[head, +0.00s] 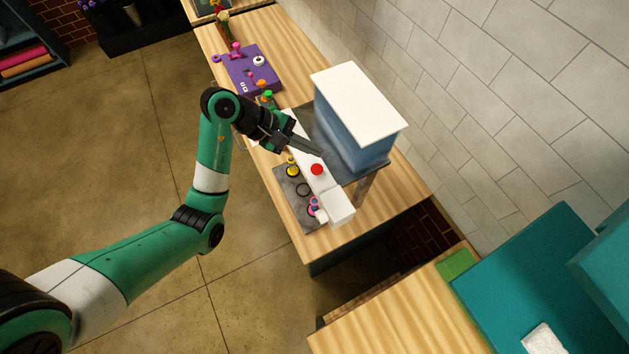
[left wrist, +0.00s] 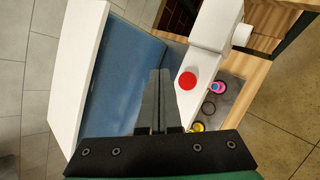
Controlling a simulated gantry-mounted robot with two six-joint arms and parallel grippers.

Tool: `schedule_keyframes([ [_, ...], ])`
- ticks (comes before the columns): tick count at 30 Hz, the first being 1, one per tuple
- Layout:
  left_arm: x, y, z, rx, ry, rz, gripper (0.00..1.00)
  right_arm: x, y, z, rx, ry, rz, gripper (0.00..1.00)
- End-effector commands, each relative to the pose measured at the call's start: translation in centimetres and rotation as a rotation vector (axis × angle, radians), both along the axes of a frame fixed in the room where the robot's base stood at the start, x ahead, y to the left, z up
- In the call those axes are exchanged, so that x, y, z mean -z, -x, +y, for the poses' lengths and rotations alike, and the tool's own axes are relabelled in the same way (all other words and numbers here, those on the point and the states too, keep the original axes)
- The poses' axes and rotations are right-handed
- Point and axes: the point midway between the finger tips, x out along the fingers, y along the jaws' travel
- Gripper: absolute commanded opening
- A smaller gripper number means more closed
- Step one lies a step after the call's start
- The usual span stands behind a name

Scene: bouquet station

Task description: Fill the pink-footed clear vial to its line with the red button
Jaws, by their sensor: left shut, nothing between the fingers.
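The red button (head: 316,169) sits on top of a white dispenser bar (head: 309,150). It also shows in the left wrist view (left wrist: 187,81). My left gripper (head: 319,154) is shut and empty, its fingertips just short of the button, apparently above the bar; contact does not show. Its closed fingers (left wrist: 159,73) point just left of the button in the left wrist view. A small pink-ringed vial (head: 313,206) stands on the grey mat beside the bar's white end block, and also shows in the left wrist view (left wrist: 217,88). Its line and liquid level are too small to read. My right gripper is out of view.
A blue tank with a white lid (head: 360,100) stands on a raised support behind the bar. A yellow-footed vial (head: 292,168) and an empty dark ring (head: 303,189) are on the grey mat. A purple mat (head: 246,75) with small items lies farther back.

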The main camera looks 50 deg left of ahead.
Motion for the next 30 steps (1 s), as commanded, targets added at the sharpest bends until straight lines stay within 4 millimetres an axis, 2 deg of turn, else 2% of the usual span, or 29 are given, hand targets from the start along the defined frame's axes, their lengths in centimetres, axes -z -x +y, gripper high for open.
schedule_keyframes([
  [5, 0.0, 0.0, 0.0, -0.020, 0.016, 0.012, 0.00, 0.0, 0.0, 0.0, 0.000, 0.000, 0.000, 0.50],
  [8, 0.0, 0.0, 0.0, -0.091, 0.074, 0.059, 0.00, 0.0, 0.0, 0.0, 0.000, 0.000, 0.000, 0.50],
  [11, 0.0, 0.1, 0.0, -0.234, 0.186, 0.151, 0.00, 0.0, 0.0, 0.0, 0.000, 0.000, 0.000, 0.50],
  [15, -0.3, 0.2, 0.1, -0.513, 0.395, 0.316, 0.00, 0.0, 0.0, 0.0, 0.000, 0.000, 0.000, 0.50],
  [24, -2.1, 0.4, 0.0, -1.067, 0.827, 0.612, 0.00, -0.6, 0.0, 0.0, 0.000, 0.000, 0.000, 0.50],
  [27, -2.7, 0.4, -0.1, -1.169, 0.910, 0.660, 0.00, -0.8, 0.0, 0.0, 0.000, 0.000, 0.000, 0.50],
  [30, -3.8, 0.4, -0.3, -1.196, 0.935, 0.657, 0.00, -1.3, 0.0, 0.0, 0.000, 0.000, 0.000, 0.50],
])
